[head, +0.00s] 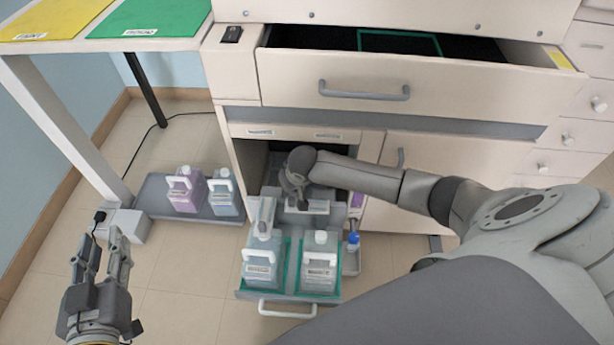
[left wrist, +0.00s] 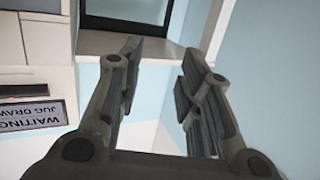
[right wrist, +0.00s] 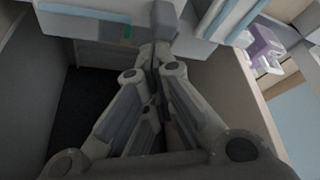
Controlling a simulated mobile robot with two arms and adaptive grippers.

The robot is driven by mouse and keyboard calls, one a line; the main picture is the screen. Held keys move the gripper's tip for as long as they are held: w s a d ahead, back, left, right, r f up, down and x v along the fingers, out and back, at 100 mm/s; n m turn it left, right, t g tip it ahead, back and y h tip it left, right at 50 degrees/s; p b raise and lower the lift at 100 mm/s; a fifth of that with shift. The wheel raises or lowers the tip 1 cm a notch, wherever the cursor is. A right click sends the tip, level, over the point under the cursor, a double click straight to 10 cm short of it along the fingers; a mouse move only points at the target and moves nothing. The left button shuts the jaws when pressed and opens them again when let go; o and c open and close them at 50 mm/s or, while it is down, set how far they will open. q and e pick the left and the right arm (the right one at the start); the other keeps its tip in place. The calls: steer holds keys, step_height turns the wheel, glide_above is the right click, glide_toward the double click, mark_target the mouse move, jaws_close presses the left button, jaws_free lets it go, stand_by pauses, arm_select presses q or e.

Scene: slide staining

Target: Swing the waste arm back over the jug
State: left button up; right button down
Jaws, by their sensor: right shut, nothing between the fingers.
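Two translucent jugs stand in the pulled-out drawer (head: 288,297): a left jug (head: 262,268) and a right jug (head: 320,268) with a white cap. A narrow light-grey piece (head: 266,216), which looks like the waste arm, rises over the left jug's top. My right gripper (head: 301,204) reaches down behind the jugs at the cabinet opening, partly hidden by its own wrist. In the right wrist view its fingers (right wrist: 155,52) are together and empty, with their tips close to a small grey block (right wrist: 167,20); contact is unclear. My left gripper (head: 103,248) is open and empty at the lower left.
A grey floor tray (head: 150,196) holds a pink jug (head: 184,190) and a bluish jug (head: 222,190). An upper drawer (head: 400,88) hangs open above my right arm. A blue-capped bottle (head: 352,243) stands beside the jug drawer.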

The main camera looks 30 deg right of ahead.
steer(key=shift+s+a+f, duration=0.15)
steer(key=shift+s+f, duration=0.35)
steer(key=shift+f, duration=0.5)
steer(key=shift+s+f+b, duration=0.1)
steer(key=shift+f+b, duration=0.2)
steer(key=shift+f, duration=0.3)
steer(key=shift+w+a+f, duration=0.15)
steer(key=shift+w+f, duration=0.05)
steer(key=shift+f, duration=0.55)
arm_select(q)
steer(key=shift+w+d+r+t+h, duration=0.15)
steer(key=shift+r+t, duration=0.2)
steer(key=shift+r, duration=0.3)
steer(key=shift+w+d+r+t+h, duration=0.15)
steer(key=shift+r+t, duration=0.25)
steer(key=shift+r, duration=0.2)
steer(key=shift+w+d+r+t+h, duration=0.15)
steer(key=shift+r+t, duration=0.2)
steer(key=shift+r, duration=0.3)
arm_select(e)
steer(key=shift+d+f, duration=0.1)
steer(key=shift+d, duration=0.2)
